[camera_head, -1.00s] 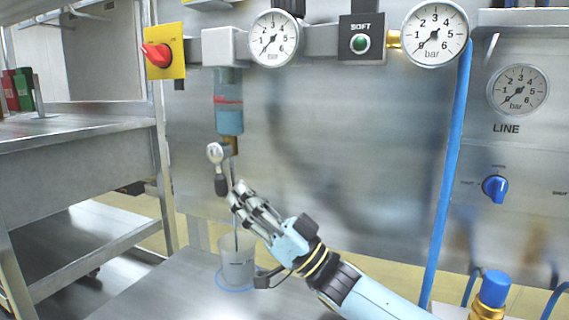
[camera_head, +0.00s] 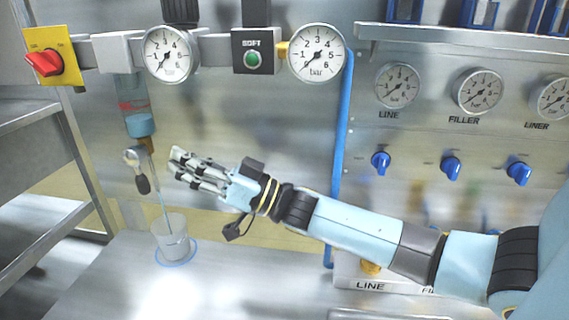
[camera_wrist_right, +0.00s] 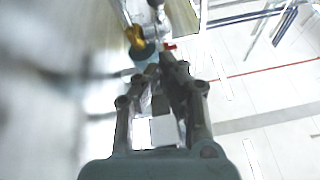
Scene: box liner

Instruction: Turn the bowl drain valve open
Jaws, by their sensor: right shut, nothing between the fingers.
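The filter bowl (camera_head: 140,124) hangs on the panel at left, with a red line around it and blue liquid low inside. Below it is the brass drain valve (camera_head: 146,144). Its lever (camera_head: 143,184) has a silver round end and a black grip hanging down. A thin bluish line runs from the outlet into a clear cup (camera_head: 172,243); I cannot tell whether it is a stream or a tube. My right gripper (camera_head: 177,164) is shut and empty, just right of the valve and apart from it. The bowl's end also shows in the right wrist view (camera_wrist_right: 143,52). My left gripper is out of view.
The cup stands in a blue ring on the metal bench (camera_head: 110,275). A yellow plate with a red knob (camera_head: 44,63) is at upper left. A blue vertical hose (camera_head: 341,150) stands behind my right arm. Gauges and blue knobs (camera_head: 451,168) fill the right panel.

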